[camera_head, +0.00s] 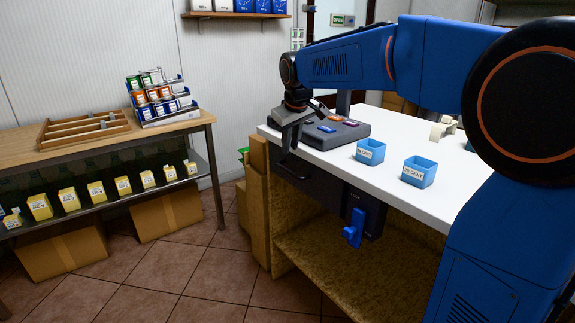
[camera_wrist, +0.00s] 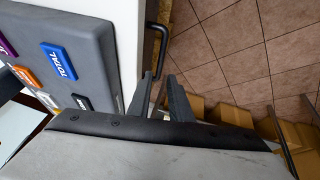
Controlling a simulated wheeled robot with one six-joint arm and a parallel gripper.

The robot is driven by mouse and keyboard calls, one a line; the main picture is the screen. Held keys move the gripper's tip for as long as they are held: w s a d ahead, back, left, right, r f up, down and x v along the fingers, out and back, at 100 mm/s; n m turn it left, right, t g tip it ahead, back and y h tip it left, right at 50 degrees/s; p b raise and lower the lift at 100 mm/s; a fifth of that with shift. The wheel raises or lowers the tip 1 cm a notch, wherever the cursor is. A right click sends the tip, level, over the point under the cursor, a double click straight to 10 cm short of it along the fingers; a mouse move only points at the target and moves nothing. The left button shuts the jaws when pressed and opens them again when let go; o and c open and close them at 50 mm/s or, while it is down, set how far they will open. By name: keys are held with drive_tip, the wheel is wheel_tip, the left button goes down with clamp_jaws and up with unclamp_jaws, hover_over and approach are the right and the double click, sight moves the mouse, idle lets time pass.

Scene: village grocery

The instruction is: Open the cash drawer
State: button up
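The cash drawer (camera_head: 312,182) is a dark box front under the white counter top, and it looks closed. Its black bar handle (camera_head: 292,170) runs along the upper part of the front. The handle also shows in the wrist view (camera_wrist: 164,42), beside the counter edge. My gripper (camera_head: 290,146) points down just outside the counter edge, near the handle. In the wrist view its two fingers (camera_wrist: 161,80) are apart, with the handle running toward the gap between them. Whether the fingers touch the handle cannot be told.
A grey register pad (camera_head: 335,135) with coloured keys sits on the counter (camera_head: 390,172). Blue coin cups (camera_head: 370,152) stand to its right. A dark box with a blue lever (camera_head: 354,230) hangs right of the drawer. Tiled floor (camera_head: 215,275) in front is clear.

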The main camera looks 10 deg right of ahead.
sight(287, 171)
drive_tip(key=x, duration=1)
clamp_jaws()
